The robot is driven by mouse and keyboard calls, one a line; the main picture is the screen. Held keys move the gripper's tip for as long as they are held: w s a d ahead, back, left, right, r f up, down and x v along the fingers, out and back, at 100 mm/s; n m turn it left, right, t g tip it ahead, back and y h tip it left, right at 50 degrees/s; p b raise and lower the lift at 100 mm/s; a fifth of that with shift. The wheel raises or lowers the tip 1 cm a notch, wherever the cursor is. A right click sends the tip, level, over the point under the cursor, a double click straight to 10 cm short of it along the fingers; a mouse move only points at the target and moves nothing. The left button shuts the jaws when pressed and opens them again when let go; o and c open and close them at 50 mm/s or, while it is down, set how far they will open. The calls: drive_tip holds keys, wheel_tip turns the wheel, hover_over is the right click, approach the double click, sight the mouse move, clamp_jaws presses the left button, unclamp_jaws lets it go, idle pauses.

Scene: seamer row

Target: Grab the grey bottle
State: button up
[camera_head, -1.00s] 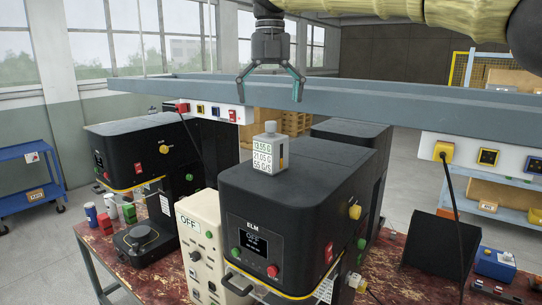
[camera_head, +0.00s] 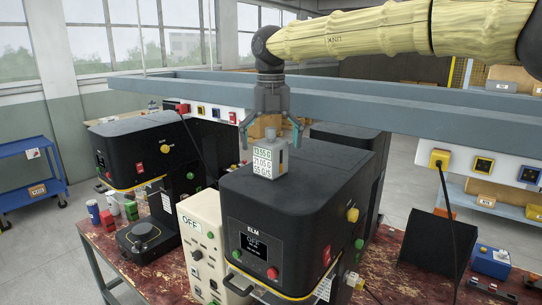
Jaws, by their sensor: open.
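The grey bottle (camera_head: 266,162) stands upright on top of the black ELM machine (camera_head: 312,187). It is small and boxy, with a short neck and a white label with green-edged print on its front. My gripper (camera_head: 270,143) points down, open, with its fingers spread to the left and right of the bottle's top. From this one view I cannot tell whether the fingers are level with the bottle in depth or touch it. The bottle's back is hidden.
A grey-blue beam (camera_head: 370,99) runs across behind my gripper. A white socket panel (camera_head: 484,165) with a hanging black cable is at right. A second black machine (camera_head: 140,152) stands at left. A cream control box (camera_head: 200,245) adjoins the ELM machine. The machine top around the bottle is clear.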

drive_tip(key=shift+f, duration=0.75)
drive_tip(key=c, duration=1.4)
drive_tip(key=shift+o, duration=0.2)
drive_tip(key=shift+r, duration=0.1)
